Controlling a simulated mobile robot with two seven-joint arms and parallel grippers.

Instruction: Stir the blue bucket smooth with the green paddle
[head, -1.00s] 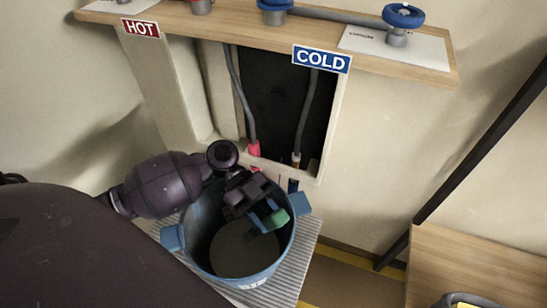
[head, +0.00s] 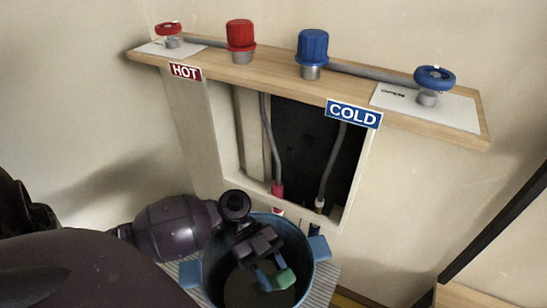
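The blue bucket (head: 214,273) stands low in the middle of the head view, with a blue lug on each side of its rim. Its inside is dark, with a dull greyish content at the bottom. My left gripper (head: 272,279) reaches in from the left over the rim and points down into the bucket. My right gripper is not in view.
The bucket stands on a ribbed light tray (head: 323,283). Behind it is a wall recess with two hoses (head: 332,165). A wooden shelf (head: 270,77) above carries red and blue valves with HOT and COLD signs. A dark slanted bar (head: 495,225) is at right.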

